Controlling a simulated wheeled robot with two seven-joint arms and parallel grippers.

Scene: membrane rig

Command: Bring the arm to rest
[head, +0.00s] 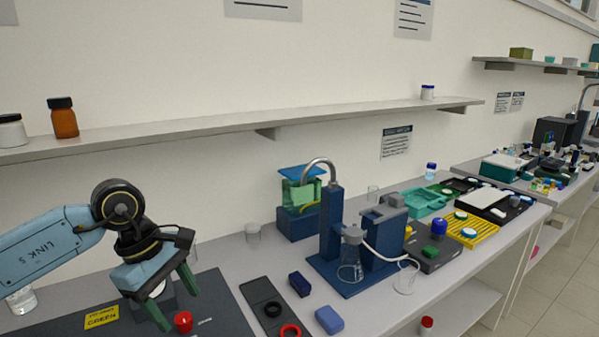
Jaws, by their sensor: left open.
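My left arm (50,243) comes in from the left. Its left gripper (178,298) points down over a dark mat (222,290) at the left end of the bench. The two green fingers are apart, with nothing visible held between them. A small red-capped item (183,322) is on the mat close to the fingertips; I cannot tell whether they touch. A pale round thing shows partly behind the gripper. The right gripper is not in view.
A blue rig (331,235) with a flask (351,262) and curved pipe stands mid-bench. A yellow rack (468,233) is farther right. A wall shelf (230,128) runs above.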

